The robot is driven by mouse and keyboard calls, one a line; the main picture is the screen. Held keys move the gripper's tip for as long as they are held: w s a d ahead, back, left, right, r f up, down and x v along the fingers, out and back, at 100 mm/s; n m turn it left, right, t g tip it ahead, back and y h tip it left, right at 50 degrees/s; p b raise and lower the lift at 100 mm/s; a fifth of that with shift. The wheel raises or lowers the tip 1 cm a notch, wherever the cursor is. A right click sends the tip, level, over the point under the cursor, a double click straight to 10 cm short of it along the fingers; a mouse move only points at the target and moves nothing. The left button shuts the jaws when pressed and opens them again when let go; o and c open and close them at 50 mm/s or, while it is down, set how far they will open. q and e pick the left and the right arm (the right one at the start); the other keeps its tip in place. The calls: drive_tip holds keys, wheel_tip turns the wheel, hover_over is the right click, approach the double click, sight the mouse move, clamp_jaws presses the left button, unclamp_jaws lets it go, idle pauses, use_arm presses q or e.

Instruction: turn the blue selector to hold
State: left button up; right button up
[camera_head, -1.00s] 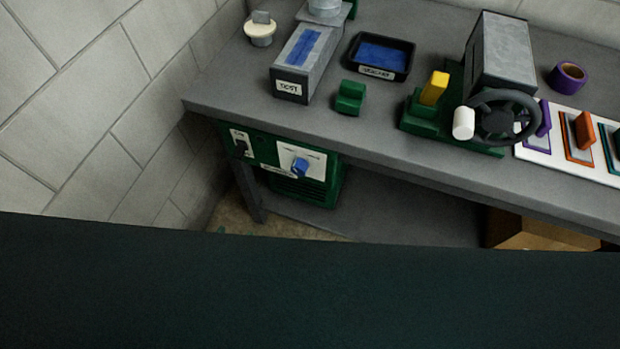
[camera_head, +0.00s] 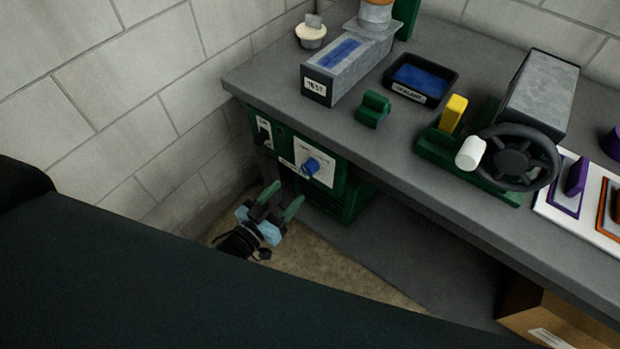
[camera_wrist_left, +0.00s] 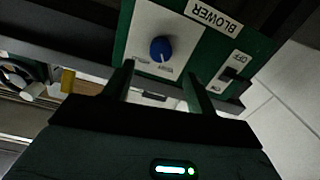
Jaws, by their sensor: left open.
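The blue selector (camera_head: 311,166) is a round knob on a white plate on the green blower panel (camera_head: 285,149), under the front edge of the bench. In the left wrist view the blue selector (camera_wrist_left: 161,49) is just beyond my fingertips and between their lines, and they appear apart from it. Its small plate labels are too small to read. My left gripper (camera_head: 283,197) is open and empty, below and left of the knob in the head view. Its two fingers (camera_wrist_left: 158,70) point at the panel in the wrist view. My right gripper is not in view.
A black toggle switch (camera_wrist_left: 231,72) on a white plate marked OFF is beside the selector. The bench top (camera_head: 340,130) overhangs the panel and holds a grey box, a tray (camera_head: 421,80) and a handwheel (camera_head: 518,157). A block wall (camera_head: 90,110) stands at left.

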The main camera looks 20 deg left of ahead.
sight(306, 171)
use_arm(q)
drive_tip(key=x, duration=0.7)
drive_tip(key=shift+a, duration=0.15)
drive_tip(key=shift+w+d, duration=0.2)
drive_tip(key=shift+w, duration=0.25)
drive_tip(key=c, duration=1)
